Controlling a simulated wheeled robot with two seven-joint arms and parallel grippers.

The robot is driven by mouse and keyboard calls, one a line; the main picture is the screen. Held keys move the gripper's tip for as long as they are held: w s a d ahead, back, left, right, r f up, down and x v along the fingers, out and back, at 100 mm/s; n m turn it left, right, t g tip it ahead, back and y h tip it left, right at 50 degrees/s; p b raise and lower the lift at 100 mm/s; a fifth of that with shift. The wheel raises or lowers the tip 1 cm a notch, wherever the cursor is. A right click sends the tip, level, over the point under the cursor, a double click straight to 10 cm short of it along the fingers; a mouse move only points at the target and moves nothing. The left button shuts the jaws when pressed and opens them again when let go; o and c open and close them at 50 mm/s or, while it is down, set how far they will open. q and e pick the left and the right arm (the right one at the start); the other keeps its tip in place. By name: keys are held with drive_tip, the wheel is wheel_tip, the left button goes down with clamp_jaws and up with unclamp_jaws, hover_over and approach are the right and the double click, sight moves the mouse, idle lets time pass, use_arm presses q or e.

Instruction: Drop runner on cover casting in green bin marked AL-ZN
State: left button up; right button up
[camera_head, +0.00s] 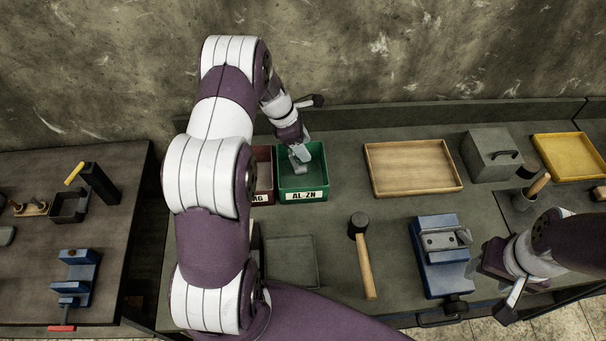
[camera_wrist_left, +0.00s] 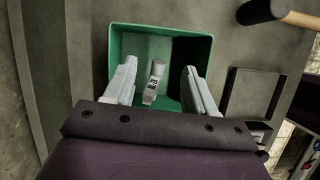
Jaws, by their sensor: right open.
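The green bin (camera_head: 303,197) has a white label reading AL-ZN on its front. My left gripper (camera_head: 300,155) is over this bin, pointing down. In the left wrist view the gripper's fingers (camera_wrist_left: 158,88) are wide apart. A small grey metal piece, seemingly the runner (camera_wrist_left: 154,82), shows between them against the inside of the green bin (camera_wrist_left: 160,29), with gaps on both sides. A grey metal casting (camera_head: 440,241) sits in the blue vise (camera_head: 445,272). My right gripper (camera_head: 490,283) is open just right of the vise.
A dark red bin (camera_head: 264,170) stands against the green bin's left side, partly hidden by my left arm. A wooden tray (camera_head: 413,168) lies to the right. A mallet (camera_head: 364,255) lies in front, beside a dark shallow tray (camera_head: 292,262). A grey box (camera_head: 490,155) stands farther right.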

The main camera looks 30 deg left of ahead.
use_arm(q)
drive_tip(key=v, duration=1.2)
drive_tip(key=shift+r+b, duration=0.35)
drive_tip(key=shift+a, duration=0.1)
